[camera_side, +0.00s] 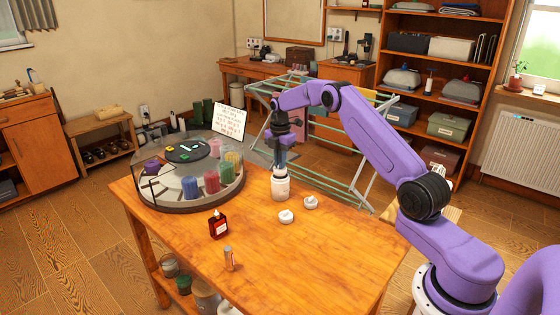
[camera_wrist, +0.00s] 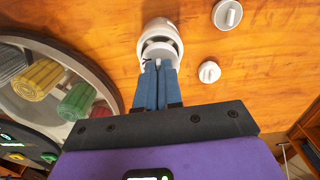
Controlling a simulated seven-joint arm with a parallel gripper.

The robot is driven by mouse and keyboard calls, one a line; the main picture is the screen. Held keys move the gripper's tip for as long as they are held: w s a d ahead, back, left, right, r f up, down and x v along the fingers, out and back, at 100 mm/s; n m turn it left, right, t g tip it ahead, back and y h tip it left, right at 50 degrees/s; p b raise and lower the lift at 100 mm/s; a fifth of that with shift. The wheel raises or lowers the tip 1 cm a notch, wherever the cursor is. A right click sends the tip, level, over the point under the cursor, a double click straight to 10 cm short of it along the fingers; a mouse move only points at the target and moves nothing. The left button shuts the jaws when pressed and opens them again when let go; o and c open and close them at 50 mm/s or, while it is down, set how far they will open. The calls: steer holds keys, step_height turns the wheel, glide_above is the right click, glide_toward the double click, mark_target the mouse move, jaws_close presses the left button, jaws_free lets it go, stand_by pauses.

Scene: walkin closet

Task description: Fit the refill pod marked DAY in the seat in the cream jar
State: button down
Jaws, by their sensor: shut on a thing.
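A white cream jar (camera_side: 281,190) stands upright near the table's back edge; it also shows in the wrist view (camera_wrist: 172,28). My gripper (camera_side: 280,168) points down directly over the jar's mouth. Its blue fingers (camera_wrist: 159,68) are shut on a small pale round refill pod (camera_wrist: 153,50) by its raised grip. The pod is at the jar's mouth; I cannot tell how deep it sits, and no marking on it is readable. Two similar white round pieces with raised grips, a nearer one (camera_side: 286,216) and a farther one (camera_side: 310,202), lie on the table beside the jar.
A round clear-walled carousel (camera_side: 190,205) with several coloured ribbed cylinders stands left of the jar. A red bottle (camera_side: 219,226) and a small tube (camera_side: 229,259) stand nearer the front. A drying rack (camera_side: 345,165) is behind the table. The table's right front is clear.

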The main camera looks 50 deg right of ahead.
mark_target(280, 171)
steer(key=shift+f, duration=2.4)
stand_by(2.9)
steer(key=c, duration=1.7)
jaws_free()
steer(key=shift+o, duration=0.2)
steer(key=shift+r, duration=0.1)
steer(key=shift+r, duration=2.9)
